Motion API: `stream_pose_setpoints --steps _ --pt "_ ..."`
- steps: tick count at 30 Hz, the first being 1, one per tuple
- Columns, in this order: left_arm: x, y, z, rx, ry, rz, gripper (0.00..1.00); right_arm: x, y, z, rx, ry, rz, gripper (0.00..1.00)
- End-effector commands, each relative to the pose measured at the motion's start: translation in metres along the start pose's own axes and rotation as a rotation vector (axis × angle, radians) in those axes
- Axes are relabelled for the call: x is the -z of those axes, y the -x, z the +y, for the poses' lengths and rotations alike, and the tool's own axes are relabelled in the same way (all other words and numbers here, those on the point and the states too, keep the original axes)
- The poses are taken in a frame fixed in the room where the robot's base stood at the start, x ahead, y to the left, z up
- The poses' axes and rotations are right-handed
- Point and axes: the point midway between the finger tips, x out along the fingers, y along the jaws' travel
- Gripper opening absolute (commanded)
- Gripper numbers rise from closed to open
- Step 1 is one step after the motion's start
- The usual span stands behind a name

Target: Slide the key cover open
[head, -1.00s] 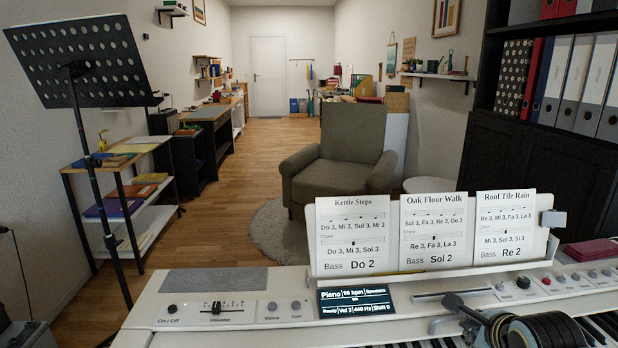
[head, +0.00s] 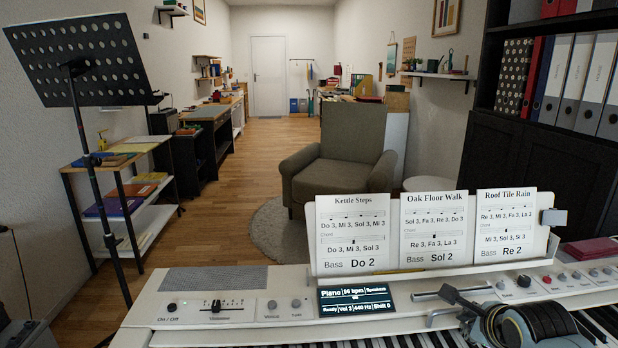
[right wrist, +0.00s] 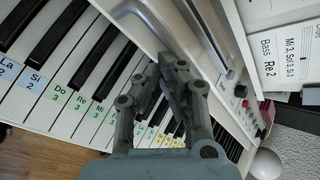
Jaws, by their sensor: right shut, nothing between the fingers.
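The piano's keys show uncovered in the right wrist view, white keys (right wrist: 45,105) with note labels and black keys between them. They also show at the bottom edge of the head view (head: 425,341). I cannot make out a separate key cover over them. A grey bar (right wrist: 208,42) runs along the white panel behind the keys; it also shows in the head view (head: 455,292). My right gripper (head: 455,298) is shut and empty, above the piano near this bar. In the right wrist view its fingers (right wrist: 173,75) are together over the keys.
Three song cards (head: 430,232) stand on the white music rest (head: 430,268) behind the bar. A lit display (head: 355,300), volume slider (head: 216,306) and knobs are on the panel. A perforated music stand (head: 80,60) stands left, an armchair (head: 345,160) behind.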

Motion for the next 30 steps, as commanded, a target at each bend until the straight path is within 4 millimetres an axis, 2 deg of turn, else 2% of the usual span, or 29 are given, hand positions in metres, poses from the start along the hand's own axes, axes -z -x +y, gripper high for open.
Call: stream_pose_setpoints --steps 23,30 --pt "-0.0005 -0.0032 0.0002 0.000 0.000 -0.001 0.40 -0.0051 -0.0065 -0.0050 0.001 0.000 -0.001 0.00" --pt "0.0013 0.0056 -0.0005 0.000 0.000 0.001 0.40 -0.0009 0.0005 -0.0014 -0.001 0.000 0.001 0.00"
